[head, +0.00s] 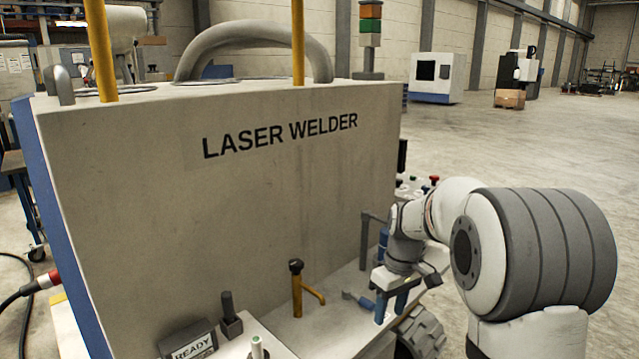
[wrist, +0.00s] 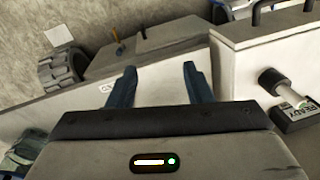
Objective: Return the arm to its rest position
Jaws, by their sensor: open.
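My gripper (head: 391,305) hangs low over the white ledge of the laser welder in the head view, at the end of my arm. In the wrist view its two dark blue fingers (wrist: 159,75) stand apart with nothing between them. A brass post with a black top and a side arm (head: 297,285) stands on the ledge, left of my gripper and apart from it. A small blue-ended lever (head: 357,299) lies on the ledge, close to the gripper's left side. A dark bent lever (head: 366,238) rises behind the gripper. I cannot tell which is the task's arm.
The laser welder's tall panel (head: 230,200) stands behind the ledge. A READY box (head: 190,342) and a dark knob lever (head: 231,314) are at the front left; the READY box is at right in the wrist view (wrist: 300,115). A wheel (head: 422,330) is below the ledge. Open floor (head: 480,140) lies behind right.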

